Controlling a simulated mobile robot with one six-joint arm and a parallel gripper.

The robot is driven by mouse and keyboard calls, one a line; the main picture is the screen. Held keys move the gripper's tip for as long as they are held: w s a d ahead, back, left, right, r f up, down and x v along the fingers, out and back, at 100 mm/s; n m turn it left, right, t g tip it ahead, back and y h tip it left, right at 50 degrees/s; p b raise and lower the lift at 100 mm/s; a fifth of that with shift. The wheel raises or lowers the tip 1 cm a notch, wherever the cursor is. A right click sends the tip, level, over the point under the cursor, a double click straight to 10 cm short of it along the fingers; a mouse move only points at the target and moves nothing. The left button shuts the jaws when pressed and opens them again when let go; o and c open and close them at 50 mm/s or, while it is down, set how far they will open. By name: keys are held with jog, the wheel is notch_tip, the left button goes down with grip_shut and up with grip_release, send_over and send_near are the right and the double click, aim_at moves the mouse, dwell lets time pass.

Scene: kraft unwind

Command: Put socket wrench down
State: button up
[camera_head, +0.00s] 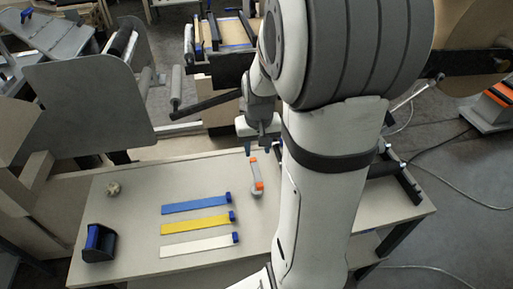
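My gripper (262,149) hangs over the far part of the table, with its two dark blue fingertips apart and nothing visible between them. A grey tool with orange ends (256,176) lies just below the fingertips in the picture; it appears to be on the table, and I cannot tell whether it is the socket wrench. No other thing is clearly recognizable as a socket wrench. My arm hides part of the table to the right of the tool.
The pale table (135,215) holds blue (195,205), yellow (196,223) and white (198,245) strips with blue ends. A dark dispenser (99,243) stands front left, near a small round ball (114,188). A grey machine plate (90,105) rises behind. Cables (465,190) cross the floor at right.

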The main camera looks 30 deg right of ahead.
jog(key=s+a+r+n+t, duration=0.2)
jog(key=s+a+r+n, duration=0.1)
jog(key=s+a+r, duration=0.7)
jog(key=s+a, duration=0.1)
jog(key=s, duration=0.1)
jog(key=shift+s+a, duration=0.4)
jog(key=shift+c, duration=0.3)
